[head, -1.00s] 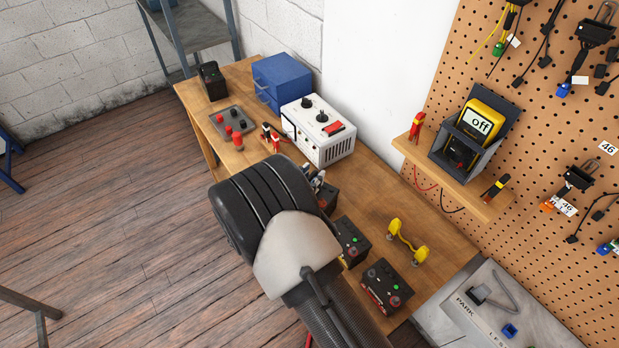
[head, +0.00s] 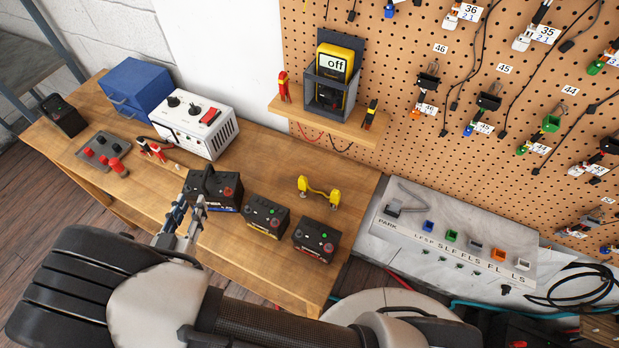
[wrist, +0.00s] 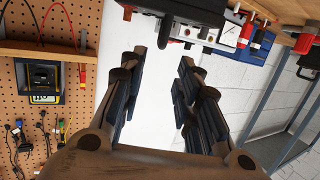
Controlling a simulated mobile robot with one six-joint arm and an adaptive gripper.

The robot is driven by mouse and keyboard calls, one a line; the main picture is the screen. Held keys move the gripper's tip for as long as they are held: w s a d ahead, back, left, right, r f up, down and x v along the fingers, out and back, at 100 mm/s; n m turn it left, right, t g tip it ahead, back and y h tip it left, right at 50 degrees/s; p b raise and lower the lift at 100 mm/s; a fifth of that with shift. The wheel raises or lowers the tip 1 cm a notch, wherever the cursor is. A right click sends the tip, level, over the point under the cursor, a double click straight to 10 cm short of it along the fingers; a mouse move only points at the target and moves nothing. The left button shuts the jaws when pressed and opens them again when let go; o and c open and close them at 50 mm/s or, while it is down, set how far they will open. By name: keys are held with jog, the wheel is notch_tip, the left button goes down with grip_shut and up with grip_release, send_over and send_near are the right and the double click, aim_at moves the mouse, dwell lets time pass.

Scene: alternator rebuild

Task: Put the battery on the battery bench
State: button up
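Three black batteries stand on the wooden bench (head: 262,165). One battery with a raised handle (head: 228,201) is leftmost, a middle one (head: 267,216) has a green dot, and another (head: 316,240) is nearest the bench's right end. The frames do not tell which one the task means. My gripper (head: 190,204) is by the bench's front edge, just left of the handled battery in the head view. In the wrist view my gripper (wrist: 158,85) has its fingers apart, with only white wall showing between them.
A yellow two-ended tool (head: 319,193) lies behind the batteries. A white charger box (head: 195,125), a blue box (head: 137,88) and a grey tray (head: 98,152) occupy the left side. A shelf holds a yellow meter (head: 335,62). A grey panel (head: 450,232) stands to the right.

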jog(key=w+r+g+y, duration=0.3)
jog(key=w+r, duration=0.7)
jog(key=w+d+r+g+y, duration=0.2)
jog(key=d+r+g+y, duration=0.15)
jog(key=d+r, duration=0.7)
jog(key=s+d+r+n+g, duration=0.1)
jog(key=s+d+r, duration=0.25)
jog(key=d, duration=0.45)
jog(key=s+d+r+n+g, duration=0.1)
jog(key=s+d+r, duration=0.2)
jog(key=s+d, duration=0.3)
jog(key=s+d+f+g+h, duration=0.1)
jog(key=s+d+h, duration=0.1)
jog(key=s+d, duration=0.5)
jog(key=s+d+f+m+g+h, duration=0.1)
jog(key=s+d+f+h, duration=0.1)
jog(key=s+d, duration=0.6)
jog(key=shift+d+h, duration=0.55)
jog(key=shift+d, duration=0.4)
jog(key=shift+f+g, duration=0.1)
jog(key=shift+g, duration=0.15)
